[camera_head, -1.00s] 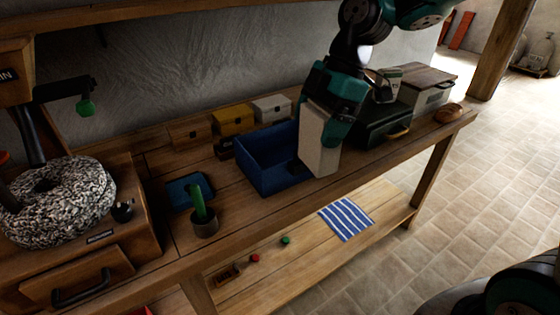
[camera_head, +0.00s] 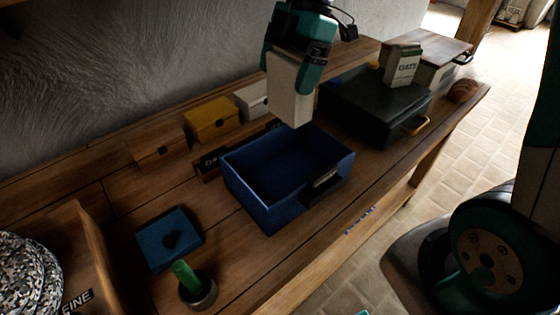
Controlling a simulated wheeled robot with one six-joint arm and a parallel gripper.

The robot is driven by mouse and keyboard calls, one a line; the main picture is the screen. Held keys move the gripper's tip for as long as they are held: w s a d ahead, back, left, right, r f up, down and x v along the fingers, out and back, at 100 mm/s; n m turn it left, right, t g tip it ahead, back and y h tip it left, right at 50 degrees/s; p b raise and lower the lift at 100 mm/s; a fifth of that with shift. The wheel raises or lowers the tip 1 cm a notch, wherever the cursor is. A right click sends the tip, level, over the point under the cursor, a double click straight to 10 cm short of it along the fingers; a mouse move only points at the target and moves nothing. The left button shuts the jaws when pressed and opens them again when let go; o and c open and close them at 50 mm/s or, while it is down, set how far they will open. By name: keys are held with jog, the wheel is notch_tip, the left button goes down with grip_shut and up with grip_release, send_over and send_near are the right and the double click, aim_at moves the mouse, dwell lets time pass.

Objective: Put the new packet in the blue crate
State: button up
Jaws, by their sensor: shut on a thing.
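My gripper (camera_head: 292,62) is shut on a plain pale packet (camera_head: 291,92), which hangs upright below the fingers. The packet is at the back right side of the blue crate (camera_head: 263,206), its lower end near the rim. I cannot tell whether it touches the crate. The blue crate stands open on the wooden bench, and the part of its inside that shows is empty. A label holder is on its front wall. Another packet, marked OATS (camera_head: 403,66), stands on the dark green box (camera_head: 377,108) to the right.
Wooden, yellow (camera_head: 212,118) and white (camera_head: 252,100) small boxes line the back. A bread loaf (camera_head: 463,90) is at the right end.

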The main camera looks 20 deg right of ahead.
notch_tip(320, 180, down, 20)
jog(key=shift+r+p, duration=0.2)
jog(key=shift+p, duration=0.35)
jog(key=shift+f, duration=0.2)
jog(key=o, duration=1)
jog(key=shift+r, duration=0.1)
